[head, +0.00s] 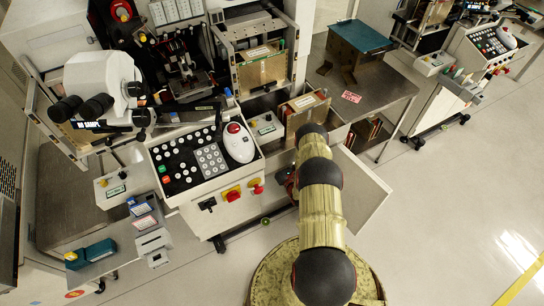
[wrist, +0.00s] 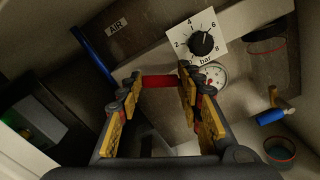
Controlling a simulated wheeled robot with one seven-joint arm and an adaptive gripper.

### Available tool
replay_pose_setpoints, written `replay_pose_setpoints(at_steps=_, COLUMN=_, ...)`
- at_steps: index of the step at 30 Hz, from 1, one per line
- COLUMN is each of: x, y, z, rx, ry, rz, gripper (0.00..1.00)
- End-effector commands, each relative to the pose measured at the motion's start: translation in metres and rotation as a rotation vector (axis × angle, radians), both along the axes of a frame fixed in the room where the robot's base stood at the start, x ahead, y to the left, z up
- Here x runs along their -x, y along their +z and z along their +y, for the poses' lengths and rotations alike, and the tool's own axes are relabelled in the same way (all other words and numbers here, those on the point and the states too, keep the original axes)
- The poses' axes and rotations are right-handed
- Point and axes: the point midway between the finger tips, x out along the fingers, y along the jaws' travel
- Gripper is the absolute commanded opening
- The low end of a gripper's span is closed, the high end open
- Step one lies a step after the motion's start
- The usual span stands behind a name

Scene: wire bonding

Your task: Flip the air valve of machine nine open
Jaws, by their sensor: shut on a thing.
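In the wrist view, a red handle (wrist: 159,82) lies crosswise between the two yellow-padded fingers of my gripper (wrist: 157,90). The gripper is shut on it, with a fingertip at each end of the red bar. An AIR label (wrist: 117,27) is on the grey panel above it. A regulator dial (wrist: 201,42) marked in bar and a round pressure gauge (wrist: 215,76) sit just to the right. In the head view my arm reaches down beside the machine's control panel (head: 206,160), and the gripper is mostly hidden behind it. The valve body is hidden by the fingers.
An open cabinet door (head: 361,188) stands right of my arm. In the wrist view, a blue tube (wrist: 92,52) runs at the upper left, and a blue lever (wrist: 270,116) sits at the right. A metal side table (head: 365,95) is behind; clear floor lies right.

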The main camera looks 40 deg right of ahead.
Motion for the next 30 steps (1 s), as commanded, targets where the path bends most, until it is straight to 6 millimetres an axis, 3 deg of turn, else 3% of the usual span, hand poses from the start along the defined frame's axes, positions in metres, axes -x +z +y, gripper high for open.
replay_pose_setpoints(at_steps=5, x=0.000, y=0.001, z=-0.001, rx=0.035, ry=0.000, rz=0.008, gripper=0.11)
replay_pose_setpoints(at_steps=18, x=0.000, y=0.016, z=-0.003, rx=0.432, ry=-0.001, rz=0.102, gripper=0.11)
replay_pose_setpoints(at_steps=30, x=0.000, y=0.018, z=-0.002, rx=0.470, ry=0.000, rz=0.112, gripper=0.11)
